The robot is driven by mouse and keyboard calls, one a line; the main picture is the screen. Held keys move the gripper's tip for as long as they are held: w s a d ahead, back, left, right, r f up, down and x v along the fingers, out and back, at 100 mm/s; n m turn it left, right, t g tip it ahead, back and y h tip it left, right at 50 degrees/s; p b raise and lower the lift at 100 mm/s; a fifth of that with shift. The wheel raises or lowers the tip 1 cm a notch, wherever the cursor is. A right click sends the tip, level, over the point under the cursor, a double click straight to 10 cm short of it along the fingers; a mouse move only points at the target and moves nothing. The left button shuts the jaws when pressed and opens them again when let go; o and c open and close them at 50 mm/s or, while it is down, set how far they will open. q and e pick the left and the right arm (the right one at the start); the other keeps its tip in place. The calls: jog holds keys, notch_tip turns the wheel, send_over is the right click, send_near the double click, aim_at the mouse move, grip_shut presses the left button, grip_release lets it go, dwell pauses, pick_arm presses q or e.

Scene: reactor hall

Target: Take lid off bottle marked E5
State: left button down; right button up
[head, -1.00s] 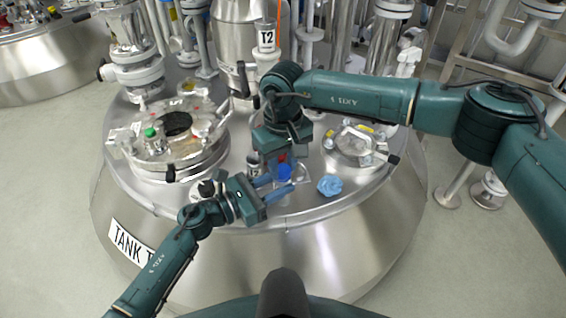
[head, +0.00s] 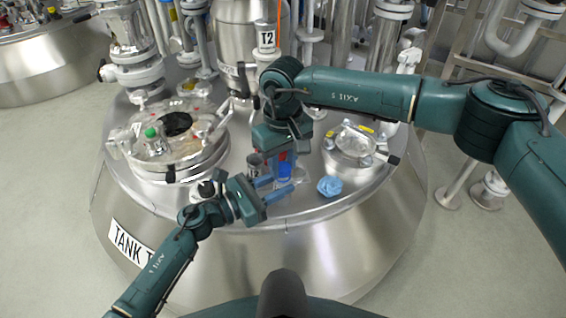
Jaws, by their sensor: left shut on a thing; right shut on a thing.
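A small clear bottle (head: 284,187) stands at the front of the tank top, mostly hidden by my grippers; no E5 marking is readable. My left gripper (head: 281,185) reaches in from the lower left and is shut on the bottle's body, one blue finger on either side. My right gripper (head: 284,171) points straight down above it and is shut on the blue lid (head: 285,172), which its fingers partly cover. A little red shows between those fingers. I cannot tell whether the lid is still touching the bottle's neck.
A crumpled blue cloth (head: 329,186) lies just right of the bottle. A round hatch (head: 180,172) with a green-capped item (head: 151,133) is at left, a smaller flanged port (head: 349,146) at right. Pipes and the T2 vessel (head: 236,40) stand behind.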

aim_at(283, 167)
jog(key=shift+r, duration=0.7)
jog(key=shift+r, duration=0.1)
jog(key=shift+r, duration=1.9)
pick_arm(q)
jog(key=c, duration=0.9)
grip_release()
